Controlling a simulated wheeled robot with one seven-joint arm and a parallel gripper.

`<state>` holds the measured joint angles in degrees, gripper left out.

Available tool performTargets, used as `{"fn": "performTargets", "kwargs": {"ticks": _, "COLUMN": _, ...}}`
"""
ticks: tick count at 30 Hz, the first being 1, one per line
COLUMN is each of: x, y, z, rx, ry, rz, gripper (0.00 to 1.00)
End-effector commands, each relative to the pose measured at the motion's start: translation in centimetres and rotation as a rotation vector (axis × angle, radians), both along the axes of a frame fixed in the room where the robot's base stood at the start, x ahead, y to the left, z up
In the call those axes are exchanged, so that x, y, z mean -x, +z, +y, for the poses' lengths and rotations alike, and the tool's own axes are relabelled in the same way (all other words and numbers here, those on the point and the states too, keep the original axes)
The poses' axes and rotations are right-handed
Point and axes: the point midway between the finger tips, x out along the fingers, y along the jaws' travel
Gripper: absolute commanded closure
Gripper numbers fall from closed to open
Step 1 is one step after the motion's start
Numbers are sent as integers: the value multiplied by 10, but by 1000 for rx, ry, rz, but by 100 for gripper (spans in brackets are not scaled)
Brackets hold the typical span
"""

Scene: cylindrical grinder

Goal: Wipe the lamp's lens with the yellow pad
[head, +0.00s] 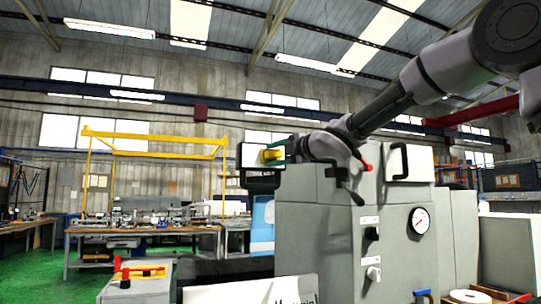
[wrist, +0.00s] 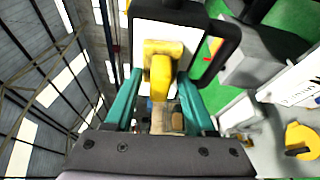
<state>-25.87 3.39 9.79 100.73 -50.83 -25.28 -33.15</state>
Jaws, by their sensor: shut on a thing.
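The lamp (head: 262,181) has a black frame and a pale lens (head: 246,156), and it stands left of the grey machine's top in the head view. In the wrist view its lens (wrist: 190,38) fills the top middle, inside the black frame (wrist: 232,42). My gripper (head: 283,152) has teal fingers and is shut on the yellow pad (head: 271,155). In the wrist view the pad (wrist: 160,68) sits between the fingertips (wrist: 160,82), in front of the lens. The pad overlaps the lens in both views; I cannot tell whether they touch.
The grey machine cabinet (head: 318,240) stands below my arm, with a gauge (head: 419,221) and knobs on its front. A red-handled part (head: 140,270) is at the lower left. Workbenches (head: 145,232) and a yellow gantry (head: 150,135) stand farther back. A yellow object (wrist: 302,141) shows at the wrist view's right edge.

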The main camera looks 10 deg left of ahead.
Motion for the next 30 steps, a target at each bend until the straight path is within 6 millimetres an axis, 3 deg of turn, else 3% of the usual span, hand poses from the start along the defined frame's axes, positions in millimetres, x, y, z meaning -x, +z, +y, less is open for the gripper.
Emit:
{"fn": "performTargets", "kwargs": {"ticks": 15, "x": -18, "y": 0, "z": -33, "rx": 0, "ry": -2, "rz": 0, "gripper": 100}}
{"fn": "performTargets", "kwargs": {"ticks": 22, "x": -19, "y": 0, "z": -29, "rx": -1, "ry": 0, "rz": 1, "gripper": 100}}
{"fn": "performTargets", "kwargs": {"ticks": 30, "x": -5, "y": 0, "z": -9, "rx": -2, "ry": 3, "rz": 1, "gripper": 100}}
